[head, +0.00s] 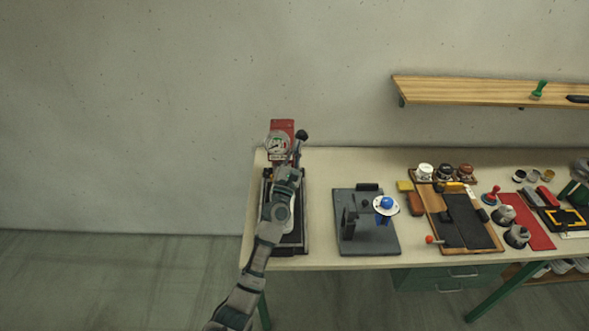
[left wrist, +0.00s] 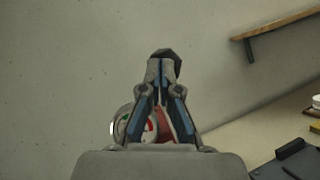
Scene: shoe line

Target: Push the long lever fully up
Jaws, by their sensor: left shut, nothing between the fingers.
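The long lever ends in a dark knob (head: 302,135) that stands up beside the round gauge (head: 277,145) of the red press (head: 281,127) at the left end of the table. My left gripper (head: 294,165) is shut and empty just below the knob, over the press. In the left wrist view, the shut fingertips (left wrist: 163,66) lie right before the dark knob (left wrist: 167,54), which shows just past them. I cannot tell whether they touch it. My left arm and gripper hide most of the lever's shaft. My right gripper is not in view.
A dark fixture (head: 367,240) with a blue-topped part stands right of the press. Further right are a wooden tray (head: 432,208), small pots and knobbed tools. A wooden shelf (head: 470,90) is fixed to the wall. The space above the press is free.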

